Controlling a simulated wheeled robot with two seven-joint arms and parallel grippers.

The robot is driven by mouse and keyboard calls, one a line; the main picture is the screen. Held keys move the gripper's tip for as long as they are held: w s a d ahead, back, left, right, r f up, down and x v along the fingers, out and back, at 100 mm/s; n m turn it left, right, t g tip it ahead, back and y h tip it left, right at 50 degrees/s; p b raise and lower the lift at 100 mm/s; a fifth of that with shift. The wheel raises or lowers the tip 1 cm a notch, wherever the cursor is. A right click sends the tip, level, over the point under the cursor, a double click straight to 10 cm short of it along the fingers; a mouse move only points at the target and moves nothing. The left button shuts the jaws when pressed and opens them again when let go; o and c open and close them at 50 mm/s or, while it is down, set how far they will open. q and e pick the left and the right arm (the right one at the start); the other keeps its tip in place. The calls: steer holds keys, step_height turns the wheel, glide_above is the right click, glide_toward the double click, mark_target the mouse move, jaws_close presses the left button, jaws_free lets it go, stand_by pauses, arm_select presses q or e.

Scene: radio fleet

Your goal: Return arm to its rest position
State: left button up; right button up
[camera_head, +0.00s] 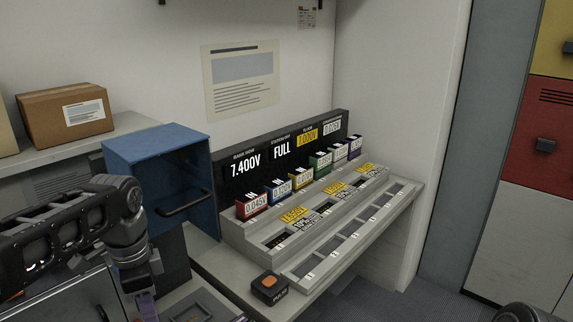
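My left arm comes in from the left edge and bends down at its wrist. My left gripper (146,290) points down at the lower left, in front of the blue box. Its fingertips run toward the bottom of the picture, and a small purple piece (148,307) shows at them. I cannot tell whether the fingers are shut on it. A dark rounded part at the bottom right corner looks like my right arm; the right gripper is not in view.
A blue open box (160,150) with a handle stands just behind my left wrist. A grey stepped rack (262,236) holds several coloured blocks before a black display panel (243,188). A black button box with an orange top (269,287) sits in front. A cardboard box (62,118) is on a shelf.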

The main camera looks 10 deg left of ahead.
arm_select(q)
steer(key=d+f+n+h, duration=0.1)
steer(key=d+f, duration=0.4)
steer(key=f, duration=0.4)
steer(key=d+f+n+h, duration=0.15)
steer(key=d+f, duration=0.25)
steer(key=f, duration=0.5)
steer(key=d+f+n, duration=0.2)
steer(key=d+f, duration=0.3)
steer(key=f, duration=0.4)
steer(key=s+d+f+n+h, duration=0.1)
steer(key=s+d+f+n, duration=0.7)
steer(key=s+f, duration=0.7)
steer(key=shift+s+d+f+h, duration=0.15)
steer(key=shift+d+f+h, duration=0.15)
steer(key=shift+d, duration=0.75)
steer(key=shift+a+r, duration=0.1)
